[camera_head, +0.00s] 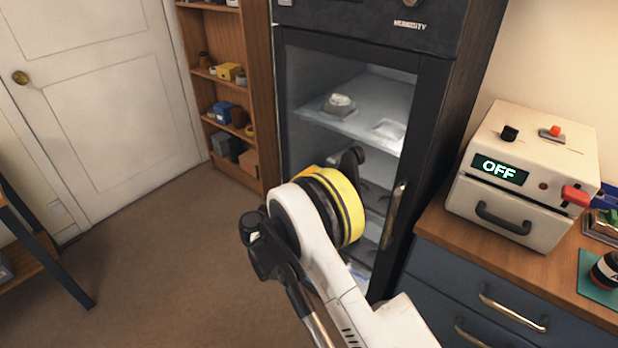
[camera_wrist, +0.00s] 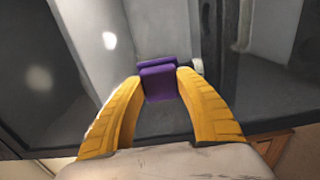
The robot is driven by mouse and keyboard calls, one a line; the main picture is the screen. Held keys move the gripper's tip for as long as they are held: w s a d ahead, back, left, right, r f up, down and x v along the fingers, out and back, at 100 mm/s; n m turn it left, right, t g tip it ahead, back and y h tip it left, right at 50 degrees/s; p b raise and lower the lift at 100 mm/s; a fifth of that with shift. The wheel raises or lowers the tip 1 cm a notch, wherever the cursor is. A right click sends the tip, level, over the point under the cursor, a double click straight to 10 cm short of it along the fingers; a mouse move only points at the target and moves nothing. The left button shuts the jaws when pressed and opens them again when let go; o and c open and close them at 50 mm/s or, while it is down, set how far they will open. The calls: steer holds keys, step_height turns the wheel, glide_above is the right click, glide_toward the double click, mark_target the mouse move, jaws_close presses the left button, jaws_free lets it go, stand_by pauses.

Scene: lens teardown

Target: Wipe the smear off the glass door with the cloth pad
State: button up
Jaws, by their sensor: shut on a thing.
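My gripper (camera_wrist: 161,77) is shut on a purple cloth pad (camera_wrist: 158,85), held between its yellow fingertips. The pad faces the glass door (camera_wrist: 235,100) of the dark cabinet; I cannot tell whether it touches the glass. In the head view the glass door (camera_head: 312,75) is shut in a black frame, and my arm covers part of its lower area. The gripper and the pad are hidden there behind my arm. Pale round spots show on the left in the wrist view; I cannot tell whether they are a smear or reflections.
Shelves inside the cabinet hold a small pale object (camera_head: 339,103). A brass handle (camera_head: 393,215) is on the door's right side. A workbench (camera_head: 440,215) with a white box (camera_head: 525,165) reading OFF stands close on the right. A wooden bookcase (camera_head: 255,60) stands left; the floor before it is clear.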

steer(key=shift+s+d, duration=0.45)
steer(key=shift+d, duration=0.1)
steer(key=shift+w+d, duration=0.1)
steer(key=shift+w+a, duration=1.35)
steer(key=shift+a, duration=0.2)
steer(key=shift+s+a, duration=0.25)
steer(key=shift+s, duration=0.1)
steer(key=shift+c, duration=1)
steer(key=shift+v, duration=2.55)
steer(key=shift+s+a, duration=0.1)
